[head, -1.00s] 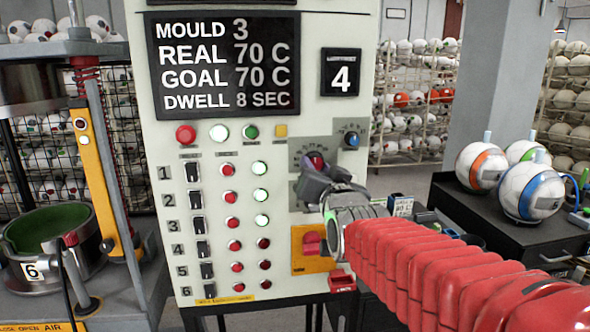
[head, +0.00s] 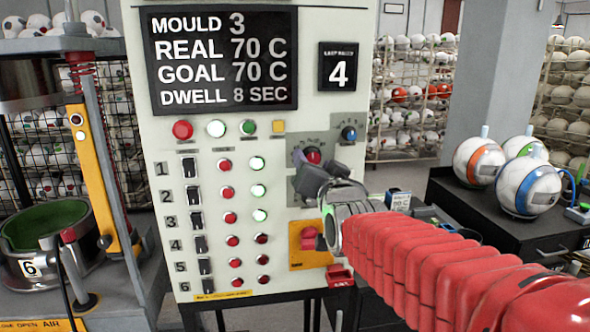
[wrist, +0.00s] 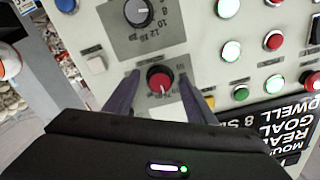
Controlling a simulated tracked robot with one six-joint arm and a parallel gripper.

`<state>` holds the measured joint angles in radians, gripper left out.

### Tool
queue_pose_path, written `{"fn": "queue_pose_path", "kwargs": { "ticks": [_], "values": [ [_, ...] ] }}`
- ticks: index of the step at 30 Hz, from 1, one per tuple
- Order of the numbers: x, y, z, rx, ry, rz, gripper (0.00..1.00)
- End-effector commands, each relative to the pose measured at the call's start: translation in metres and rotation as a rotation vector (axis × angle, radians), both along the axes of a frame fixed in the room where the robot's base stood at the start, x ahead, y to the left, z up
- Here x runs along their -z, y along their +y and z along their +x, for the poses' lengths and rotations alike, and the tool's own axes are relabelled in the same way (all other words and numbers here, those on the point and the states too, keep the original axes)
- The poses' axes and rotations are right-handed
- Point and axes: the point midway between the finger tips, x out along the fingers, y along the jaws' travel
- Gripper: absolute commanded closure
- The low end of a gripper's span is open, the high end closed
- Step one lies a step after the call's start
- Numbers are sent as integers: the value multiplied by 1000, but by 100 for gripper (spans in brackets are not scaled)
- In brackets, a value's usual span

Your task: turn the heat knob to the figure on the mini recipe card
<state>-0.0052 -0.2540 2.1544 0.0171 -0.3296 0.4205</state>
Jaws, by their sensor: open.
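The red-capped round knob (head: 313,156) is on the grey plate right of the lamp columns. In the wrist view this knob (wrist: 160,79) sits between the two finger tips, with a gap on each side; its pale mark points toward the bottom of the picture. My gripper (head: 325,172) is open around it and holds nothing. The figures around the knob are too small to read. A small white card (head: 400,201) stands right of the panel behind my arm; I cannot tell whether it is the recipe card, and its print is unreadable.
A blue knob (head: 349,133) is up and right of the red one. Another dial (wrist: 138,12) is near in the wrist view. The screen (head: 222,62) reads mould 3, real 70 C, goal 70 C, dwell 8 sec. A red switch on yellow (head: 309,238) lies below.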

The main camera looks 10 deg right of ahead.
Motion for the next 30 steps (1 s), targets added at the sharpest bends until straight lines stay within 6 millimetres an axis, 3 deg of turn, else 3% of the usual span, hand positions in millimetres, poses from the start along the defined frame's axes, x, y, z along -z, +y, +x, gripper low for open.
{"fn": "queue_pose_path", "kwargs": {
  "ticks": [8,30],
  "values": [
    [-1,0,-16,0,-2,0,50],
    [0,0,-97,0,-2,0,50]
  ]
}}
